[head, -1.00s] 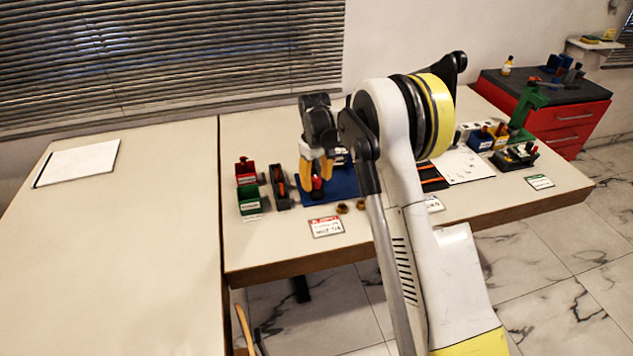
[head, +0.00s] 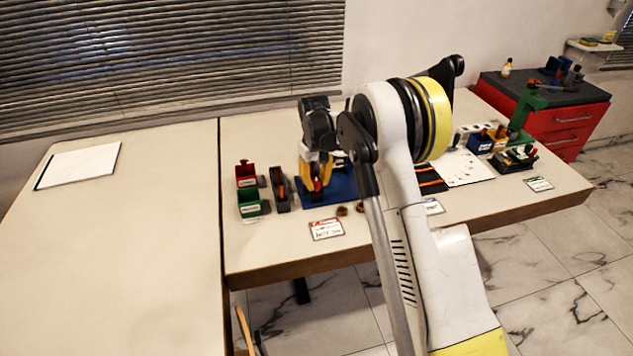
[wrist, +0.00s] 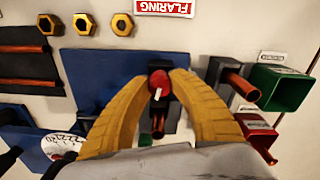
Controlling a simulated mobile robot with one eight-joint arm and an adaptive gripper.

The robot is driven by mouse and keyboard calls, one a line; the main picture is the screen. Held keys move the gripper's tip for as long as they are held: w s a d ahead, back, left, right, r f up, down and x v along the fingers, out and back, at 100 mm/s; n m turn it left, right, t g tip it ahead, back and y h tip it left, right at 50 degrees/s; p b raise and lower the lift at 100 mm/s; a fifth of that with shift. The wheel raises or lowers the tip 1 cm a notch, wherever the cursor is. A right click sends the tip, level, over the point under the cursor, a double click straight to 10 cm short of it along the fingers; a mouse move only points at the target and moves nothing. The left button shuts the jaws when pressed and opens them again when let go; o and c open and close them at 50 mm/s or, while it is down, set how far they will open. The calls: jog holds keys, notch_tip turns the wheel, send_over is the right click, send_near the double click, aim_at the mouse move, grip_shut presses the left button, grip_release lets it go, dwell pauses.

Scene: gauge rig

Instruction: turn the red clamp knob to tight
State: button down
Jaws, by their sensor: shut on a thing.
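The red clamp knob (wrist: 159,85) sits on a dark clamp block (wrist: 158,65) in the middle of the wrist view. A short white mark shows on the knob. A copper tube (wrist: 158,122) points out of the block below the knob. The block stands on a blue base plate (head: 343,184). My gripper (wrist: 161,80) has its yellow fingers pointing down on either side of the knob, shut on it. In the head view my gripper (head: 316,184) is over the blue plate, with a little of the red knob (head: 317,186) between the fingers.
Green (wrist: 283,83) and red (wrist: 257,133) bins and a dark holder with a copper tube (wrist: 234,80) stand close by. The left table (head: 130,250) is mostly clear.

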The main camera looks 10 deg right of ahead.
jog(key=m, duration=0.4)
jog(key=shift+p, duration=0.35)
jog(key=shift+m+p, duration=0.3)
jog(key=shift+m, duration=2.2)
jog(key=c, duration=1.1)
grip_release()
